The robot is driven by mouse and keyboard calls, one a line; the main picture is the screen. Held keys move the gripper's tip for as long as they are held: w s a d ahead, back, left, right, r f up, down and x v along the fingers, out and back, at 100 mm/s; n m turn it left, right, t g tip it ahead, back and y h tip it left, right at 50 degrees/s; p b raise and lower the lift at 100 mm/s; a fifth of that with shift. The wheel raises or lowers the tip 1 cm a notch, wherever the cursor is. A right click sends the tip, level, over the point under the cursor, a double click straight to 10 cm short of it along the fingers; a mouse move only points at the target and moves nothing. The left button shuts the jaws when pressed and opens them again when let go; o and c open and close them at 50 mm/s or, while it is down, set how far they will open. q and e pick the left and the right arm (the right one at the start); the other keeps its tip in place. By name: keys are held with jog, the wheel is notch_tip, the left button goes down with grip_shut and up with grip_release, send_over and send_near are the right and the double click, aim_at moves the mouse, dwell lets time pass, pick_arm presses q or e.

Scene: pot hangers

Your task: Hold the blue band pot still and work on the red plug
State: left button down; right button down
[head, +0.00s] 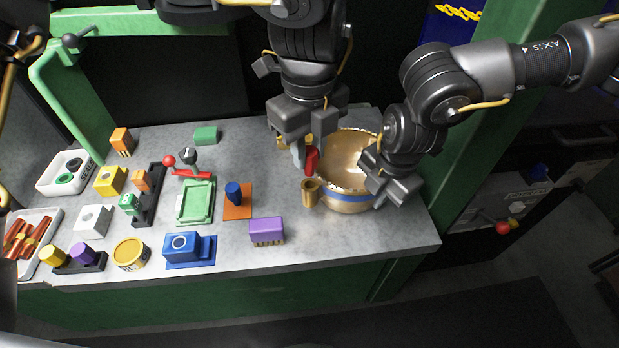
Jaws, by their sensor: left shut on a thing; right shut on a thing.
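The blue band pot (348,201), a wide brass-coloured bowl with a blue stripe below its rim, stands upright at the right end of the bench. My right gripper (377,188) is shut on the pot's right front rim. The red plug (312,160) is a small upright red piece at the pot's left side. My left gripper (304,154) comes down from above and is shut on the red plug. A short brass socket (311,192) sits at the pot's left front, just below the plug. Whether plug and socket touch cannot be told. The gripper hides part of the pot's back.
Left of the pot stand a blue cylinder on an orange plate (237,201), a purple block (267,231) and a blue block (187,248). More small parts and trays crowd the bench's left half. The bench's front edge (330,256) is close to the pot.

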jog(key=c, duration=1.4)
grip_release()
jog(key=r, duration=0.8)
jog(key=s+d+r, duration=0.1)
jog(key=r, duration=0.3)
jog(key=shift+s, duration=0.1)
